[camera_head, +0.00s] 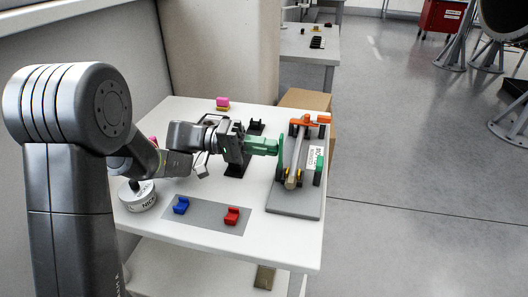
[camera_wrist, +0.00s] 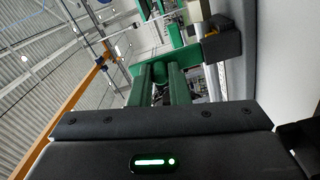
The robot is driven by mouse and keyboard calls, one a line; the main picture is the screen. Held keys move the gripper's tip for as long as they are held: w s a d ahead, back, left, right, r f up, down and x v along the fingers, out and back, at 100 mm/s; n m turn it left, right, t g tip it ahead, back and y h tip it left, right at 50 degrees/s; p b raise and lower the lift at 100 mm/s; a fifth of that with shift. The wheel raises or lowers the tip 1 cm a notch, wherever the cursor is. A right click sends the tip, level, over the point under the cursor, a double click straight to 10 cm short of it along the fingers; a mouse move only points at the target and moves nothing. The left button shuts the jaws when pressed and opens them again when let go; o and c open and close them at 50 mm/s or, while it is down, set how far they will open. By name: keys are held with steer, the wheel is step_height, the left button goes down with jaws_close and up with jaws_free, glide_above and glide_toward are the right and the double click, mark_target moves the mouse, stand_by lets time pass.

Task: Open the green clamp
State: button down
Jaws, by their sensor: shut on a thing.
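The grey fixture board (camera_head: 290,208) lies at the right of the white table and holds a pale rod (camera_head: 296,158) in black supports. My gripper (camera_head: 274,147) has green fingers and reaches in from the left, shut on the green clamp. In the wrist view the fingers (camera_wrist: 163,82) meet the green clamp (camera_wrist: 190,54) beside a black block. The exact contact is hard to see, green against green.
An orange clamp (camera_head: 312,120) is at the board's far end. A round white item (camera_head: 138,197) stands at the left. A pink block (camera_head: 222,102) is at the back.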

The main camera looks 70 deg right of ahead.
stand_by(0.5)
steer(key=c, duration=1.4)
jaws_free()
steer(key=shift+o, duration=0.2)
steer(key=shift+r, duration=0.4)
steer(key=o, duration=0.9)
step_height(320, 180, up, 6)
steer(key=shift+d+r+p, duration=0.15)
steer(key=shift+r+p, duration=0.05)
steer(key=shift+p, duration=0.2)
steer(key=shift+a+r, duration=0.25)
steer(key=shift+r, duration=0.95)
steer(key=c, duration=0.9)
steer(key=shift+r, duration=0.3)
steer(key=shift+d+f, duration=0.1)
steer(key=shift+c, duration=0.5)
